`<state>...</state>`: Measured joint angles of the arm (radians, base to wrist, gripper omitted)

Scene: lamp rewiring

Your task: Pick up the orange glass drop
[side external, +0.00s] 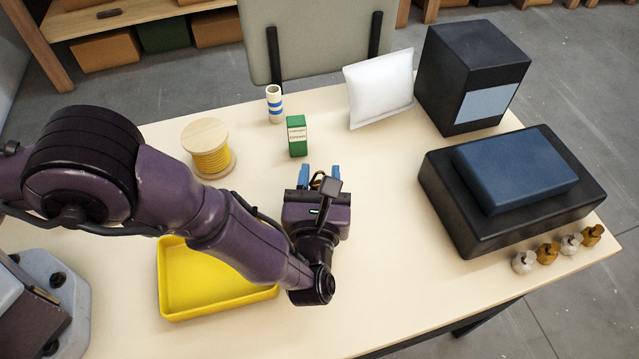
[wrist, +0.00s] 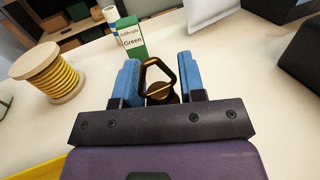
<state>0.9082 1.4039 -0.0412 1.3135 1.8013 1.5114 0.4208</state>
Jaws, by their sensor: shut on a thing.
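Two orange glass drops with dark tops, one (side external: 547,253) and another (side external: 592,235), stand on the table near its right front edge, apart from my gripper. My gripper (side external: 319,180) is low over the middle of the table, far to their left. In the wrist view, its blue fingers (wrist: 160,82) are shut on a dark brass looped piece (wrist: 157,72). This piece has an angular loop and a rounded lower part, partly hidden behind the gripper body. It does not look like the orange drops.
Two pale drops (side external: 523,262) stand among the orange ones. A black case with a blue top (side external: 515,170) stands behind them. A green box (side external: 297,136), yellow wire spool (side external: 210,160) and white pouch (side external: 380,88) stand farther back. A yellow tray (side external: 190,290) is left of my gripper.

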